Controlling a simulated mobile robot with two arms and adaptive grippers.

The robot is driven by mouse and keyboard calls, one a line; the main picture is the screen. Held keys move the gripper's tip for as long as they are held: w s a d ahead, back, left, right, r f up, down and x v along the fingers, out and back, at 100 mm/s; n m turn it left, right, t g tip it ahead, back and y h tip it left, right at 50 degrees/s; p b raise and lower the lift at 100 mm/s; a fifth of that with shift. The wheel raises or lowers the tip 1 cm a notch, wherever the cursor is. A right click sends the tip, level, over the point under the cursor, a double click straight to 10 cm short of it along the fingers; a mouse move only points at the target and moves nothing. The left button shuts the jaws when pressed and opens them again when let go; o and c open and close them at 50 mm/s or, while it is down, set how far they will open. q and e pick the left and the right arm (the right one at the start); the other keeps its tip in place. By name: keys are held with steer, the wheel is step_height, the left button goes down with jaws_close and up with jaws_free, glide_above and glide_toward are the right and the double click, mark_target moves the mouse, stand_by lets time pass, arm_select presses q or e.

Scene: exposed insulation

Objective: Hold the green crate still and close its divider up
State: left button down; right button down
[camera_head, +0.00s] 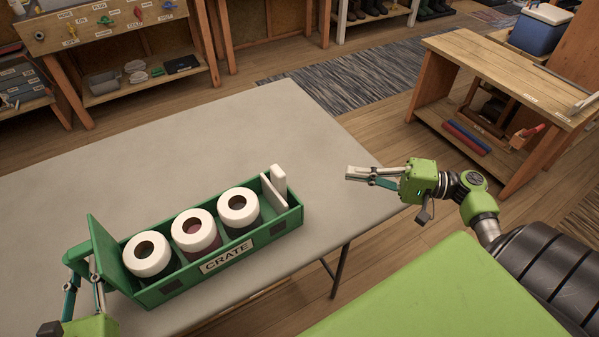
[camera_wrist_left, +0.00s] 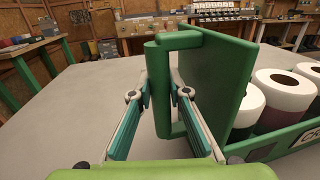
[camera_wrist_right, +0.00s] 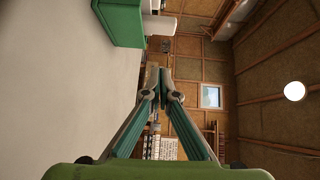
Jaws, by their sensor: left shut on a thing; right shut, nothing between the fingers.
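The green crate (camera_head: 190,283) stands on the grey table. Its high end panel with a handle is at the left, and a "CRATE" label is on its front. A white divider (camera_head: 270,194) stands upright inside near the right end, with a thicker white piece (camera_head: 280,182) beside it. Three white-topped cylinders (camera_head: 195,228) stand in a row to its left. My left gripper (camera_wrist_left: 160,88) is shut on the crate's handle (camera_wrist_left: 160,65) at the left end. My right gripper (camera_head: 358,174) is shut and empty, right of the crate near the table's edge, apart from the divider.
The grey table (camera_head: 230,120) is clear behind the crate and between it and my right gripper. A wooden workbench (camera_head: 500,75) stands at the back right, with a blue cooler (camera_head: 540,30) beyond it. Shelves with bins and tools line the back left.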

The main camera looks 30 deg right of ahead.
mark_target(279, 185)
steer(key=w+a, duration=0.6)
steer(key=a, duration=0.6)
steer(key=shift+w, duration=0.15)
steer(key=shift+r, duration=0.1)
steer(key=shift+y, duration=0.3)
steer(key=a, duration=0.5)
